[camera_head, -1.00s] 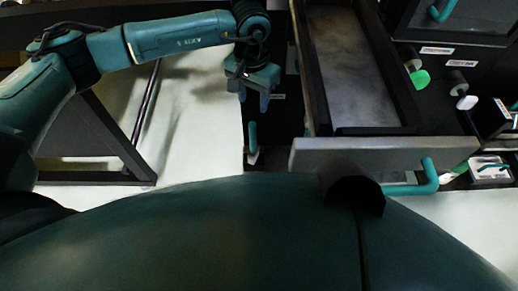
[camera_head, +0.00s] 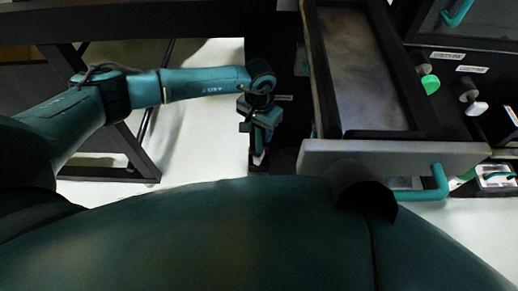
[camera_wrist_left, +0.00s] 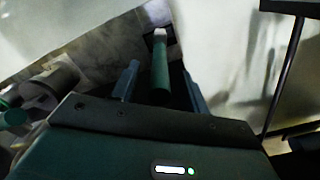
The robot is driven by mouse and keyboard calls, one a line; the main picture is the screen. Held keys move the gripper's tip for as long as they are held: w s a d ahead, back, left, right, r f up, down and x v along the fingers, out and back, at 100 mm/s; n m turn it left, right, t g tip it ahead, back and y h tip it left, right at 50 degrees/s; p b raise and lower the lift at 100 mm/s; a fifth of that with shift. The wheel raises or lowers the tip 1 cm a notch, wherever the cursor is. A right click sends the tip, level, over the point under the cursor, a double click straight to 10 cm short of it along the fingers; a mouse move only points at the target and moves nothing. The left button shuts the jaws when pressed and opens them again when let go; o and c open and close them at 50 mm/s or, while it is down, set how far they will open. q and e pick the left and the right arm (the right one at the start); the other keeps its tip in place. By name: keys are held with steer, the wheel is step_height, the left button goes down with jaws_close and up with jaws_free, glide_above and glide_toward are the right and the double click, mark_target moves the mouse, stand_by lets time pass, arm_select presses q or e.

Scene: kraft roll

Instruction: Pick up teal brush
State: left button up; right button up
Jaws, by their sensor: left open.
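A teal-green rod with a pale end, which looks like the teal brush (camera_wrist_left: 160,68), lies between the two fingers of my left gripper (camera_wrist_left: 160,85) in the left wrist view. The fingers are open, with one on each side of it, and I see no clear contact. Its near end is hidden behind the gripper body. In the head view my left gripper (camera_head: 259,138) hangs left of the open drawer, and the brush is mostly hidden beneath it. My right gripper is not in view.
An open drawer (camera_head: 392,153) with a teal handle (camera_head: 438,184) juts out right of the left gripper. A green-ended piece (camera_head: 430,84) and a white-ended piece (camera_head: 476,108) stick out from the dark cabinet. Pale floor (camera_head: 200,165) lies clear at the left.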

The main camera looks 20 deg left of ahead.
arm_select(q)
steer(key=shift+c, duration=0.5)
jaws_close()
